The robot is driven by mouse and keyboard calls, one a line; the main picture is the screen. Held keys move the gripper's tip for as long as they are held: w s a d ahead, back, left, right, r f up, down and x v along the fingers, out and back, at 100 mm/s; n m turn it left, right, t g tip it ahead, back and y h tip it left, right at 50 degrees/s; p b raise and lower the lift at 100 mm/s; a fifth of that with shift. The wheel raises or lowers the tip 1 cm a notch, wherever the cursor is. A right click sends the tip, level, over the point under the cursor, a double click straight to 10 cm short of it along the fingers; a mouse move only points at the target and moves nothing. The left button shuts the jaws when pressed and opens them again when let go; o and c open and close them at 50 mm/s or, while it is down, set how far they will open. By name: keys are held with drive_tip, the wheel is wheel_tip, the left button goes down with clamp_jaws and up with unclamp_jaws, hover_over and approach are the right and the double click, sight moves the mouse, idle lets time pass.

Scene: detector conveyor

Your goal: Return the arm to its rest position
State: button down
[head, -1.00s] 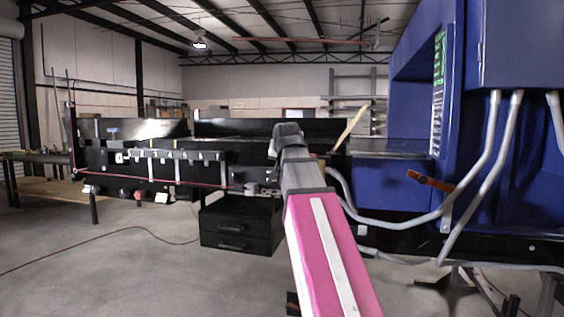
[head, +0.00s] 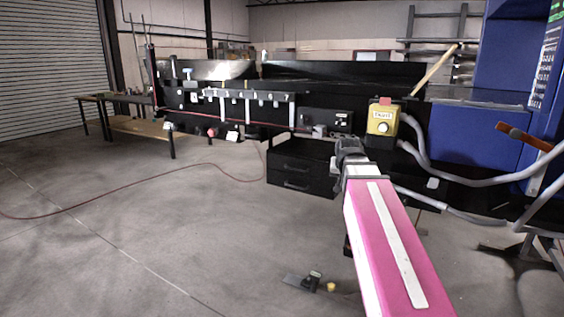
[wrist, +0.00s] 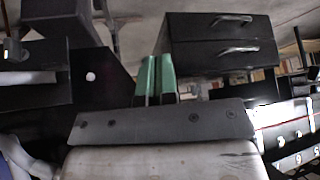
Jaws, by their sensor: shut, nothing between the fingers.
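My pink arm (head: 395,245) reaches forward in the head view, toward the black conveyor (head: 400,77). Its dark wrist end (head: 350,150) overlaps the lower front of the conveyor, and the fingers cannot be made out there. In the wrist view my gripper (wrist: 156,80) shows two green fingers side by side, shut with nothing between them. Behind them are black drawers (wrist: 220,50) with metal handles. The same drawers (head: 300,170) stand under the conveyor in the head view, left of my wrist.
A yellow button box (head: 383,121) is just beyond my wrist. Grey hoses (head: 450,178) and a blue machine (head: 470,138) are at the right. A red cable (head: 120,196) lies on the floor. The floor at the left is open.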

drive_tip(key=s+a+f+g, duration=0.1)
drive_tip(key=s+f, duration=0.4)
drive_tip(key=f, duration=0.5)
drive_tip(key=s+a+f+n+g, duration=0.1)
drive_tip(key=s+f+g, duration=0.2)
drive_tip(key=s+f, duration=0.3)
drive_tip(key=s+a+f+n+g, duration=0.1)
drive_tip(key=s+f, duration=0.4)
drive_tip(key=f, duration=1.1)
drive_tip(key=shift+s+a+f+g+y, duration=0.2)
drive_tip(key=shift+s+g+y, duration=0.1)
drive_tip(key=shift+g, duration=0.5)
